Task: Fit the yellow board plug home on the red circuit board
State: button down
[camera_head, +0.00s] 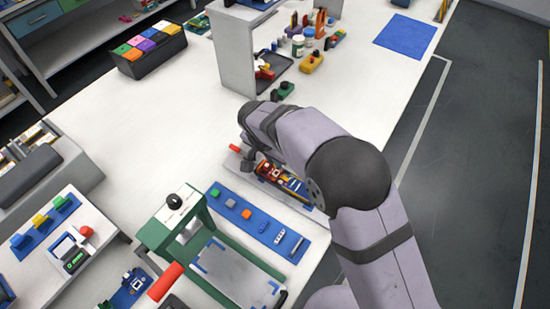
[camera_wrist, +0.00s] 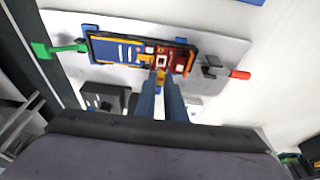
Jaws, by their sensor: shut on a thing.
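In the wrist view my gripper (camera_wrist: 160,82) reaches over the red circuit board (camera_wrist: 178,62), its two blue-grey fingers close together. A small yellow piece, the yellow board plug (camera_wrist: 160,76), shows between the fingertips at the near edge of the board. The fingers hide part of it, and I cannot tell how deep it sits. The red board lies beside a blue panel (camera_wrist: 118,51) in a dark, yellow-edged frame. In the head view the red board (camera_head: 270,171) shows in its fixture, while my arm hides the fingertips.
The fixture plate (camera_wrist: 215,48) carries a dark clamp with a red handle (camera_wrist: 240,75) and a green-handled clamp (camera_wrist: 45,50). In the head view, a blue strip (camera_head: 270,233) of small parts and a green press (camera_head: 155,235) stand nearby.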

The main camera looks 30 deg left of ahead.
jog(key=shift+f+b, duration=0.85)
jog(key=shift+f, duration=0.35)
jog(key=shift+f+b, duration=0.85)
jog(key=shift+b, duration=0.25)
dwell(1.5)
jog(key=c, duration=1.7)
grip_release()
jog(key=shift+c, duration=0.2)
jog(key=shift+r, duration=0.1)
jog(key=shift+s+a+r, duration=0.1)
jog(key=shift+r, duration=0.4)
jog(key=b+v, duration=0.2)
jog(key=v, duration=0.4)
jog(key=shift+d, duration=0.25)
jog(key=shift+r, duration=0.1)
